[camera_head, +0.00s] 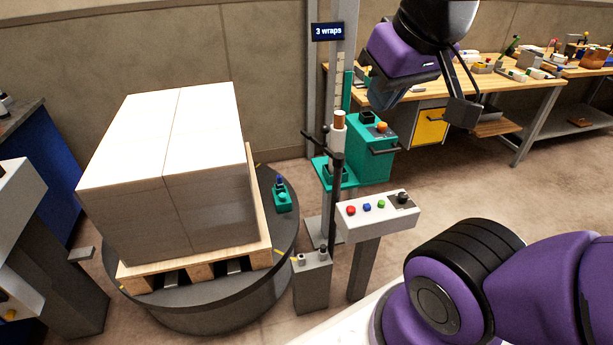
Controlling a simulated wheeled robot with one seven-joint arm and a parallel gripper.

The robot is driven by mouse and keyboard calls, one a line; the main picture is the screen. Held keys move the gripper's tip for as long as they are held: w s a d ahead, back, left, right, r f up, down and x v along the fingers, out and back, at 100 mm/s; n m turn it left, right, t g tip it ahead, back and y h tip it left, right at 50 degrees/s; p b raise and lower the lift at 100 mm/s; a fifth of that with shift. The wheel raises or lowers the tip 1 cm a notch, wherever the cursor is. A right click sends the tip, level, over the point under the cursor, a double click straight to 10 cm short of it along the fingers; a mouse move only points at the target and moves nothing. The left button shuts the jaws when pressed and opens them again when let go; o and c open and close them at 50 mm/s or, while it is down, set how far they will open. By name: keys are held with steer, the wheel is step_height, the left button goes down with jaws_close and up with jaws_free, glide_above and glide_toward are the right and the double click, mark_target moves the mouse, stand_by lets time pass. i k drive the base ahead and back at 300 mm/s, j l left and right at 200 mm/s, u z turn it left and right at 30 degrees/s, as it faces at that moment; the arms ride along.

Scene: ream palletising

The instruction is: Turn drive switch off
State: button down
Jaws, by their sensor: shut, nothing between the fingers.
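A white control panel (360,222) stands on a grey post right of the turntable. Its sloped face carries a red button (351,210), a blue button (367,207), a green button (381,204) and a black rotary knob (403,197) on a dark plate at the right end. The knob looks like the drive switch, but I cannot read a label or its setting. My gripper (386,100) is above and behind the panel, apart from it. It is shut and empty, with its fingertips partly hard to make out.
A turntable (216,312) bears a wooden pallet (263,250) with wrapped white reams (165,165). A teal wrapping carriage (371,160) and a dark upright bar stand close behind the panel. A workbench (545,88) is at the back right. Floor right of the panel is clear.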

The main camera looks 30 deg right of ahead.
mark_target(402, 197)
steer(key=z, duration=1.25)
steer(key=i+j+u, duration=0.15)
steer(key=i+j, duration=0.45)
steer(key=i, duration=0.15)
